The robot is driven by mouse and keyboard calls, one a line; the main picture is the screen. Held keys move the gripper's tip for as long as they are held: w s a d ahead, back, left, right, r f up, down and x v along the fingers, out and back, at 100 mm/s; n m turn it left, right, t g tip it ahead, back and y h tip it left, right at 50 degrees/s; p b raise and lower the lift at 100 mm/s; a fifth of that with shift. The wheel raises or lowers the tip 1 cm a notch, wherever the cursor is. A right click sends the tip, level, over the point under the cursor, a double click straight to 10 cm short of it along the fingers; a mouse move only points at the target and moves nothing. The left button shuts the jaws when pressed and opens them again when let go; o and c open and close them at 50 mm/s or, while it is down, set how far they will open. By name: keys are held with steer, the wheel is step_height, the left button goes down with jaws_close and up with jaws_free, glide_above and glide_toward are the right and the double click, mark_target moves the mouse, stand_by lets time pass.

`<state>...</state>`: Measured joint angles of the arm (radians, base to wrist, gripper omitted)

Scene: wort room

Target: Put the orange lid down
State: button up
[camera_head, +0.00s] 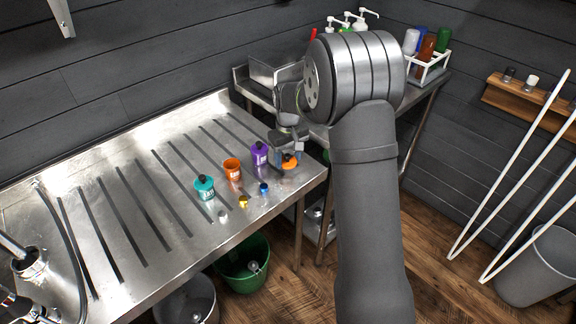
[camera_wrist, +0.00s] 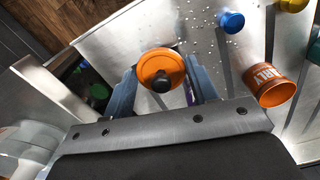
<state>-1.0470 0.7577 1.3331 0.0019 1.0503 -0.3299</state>
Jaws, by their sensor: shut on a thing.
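The orange lid (camera_wrist: 160,70) is round with a black knob. My gripper (camera_wrist: 163,78) is shut on it, with one blue-grey finger on each side in the wrist view. In the head view the lid (camera_head: 289,161) is near the right end of the steel table (camera_head: 150,185), just right of the purple pot. Whether it touches the table cannot be told. An orange pot (camera_head: 232,168) without a lid stands to the left, and it also shows in the wrist view (camera_wrist: 271,86).
A blue piece (camera_head: 264,188), a yellow piece (camera_head: 243,201) and a pale piece (camera_head: 222,216) lie near the front edge. The grooved table surface to the left is clear.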

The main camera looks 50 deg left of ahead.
mark_target(288, 159)
steer(key=shift+a+f, duration=0.1)
steer(key=shift+f, duration=1.9)
steer(key=shift+f, duration=0.1)
steer(key=o, duration=0.9)
steer(key=shift+o, duration=0.2)
step_height(288, 159, up, 12)
steer(key=shift+r, duration=0.1)
steer(key=shift+f, duration=4.2)
